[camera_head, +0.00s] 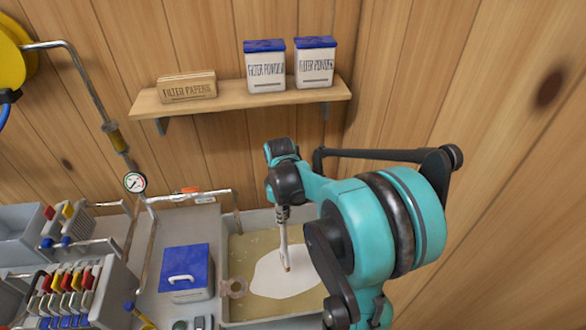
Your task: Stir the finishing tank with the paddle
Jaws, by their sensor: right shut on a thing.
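The finishing tank (223,262) is a pale rectangular basin at lower centre. It holds tan liquid with a large white patch on its surface. My right arm reaches over the tank from the right. My right gripper (283,214) points down above the tank and is shut on the paddle (285,248). The paddle is a thin, light shaft whose lower end reaches the white patch. My arm hides the right part of the tank. My left gripper is not in view.
A blue-lidded box (186,264) stands left of the tank. Metal pipes with a gauge (135,183) and racks with coloured handles (66,292) are further left. A wall shelf (225,99) holds two filter powder tubs (265,70) and a filter papers box (187,88).

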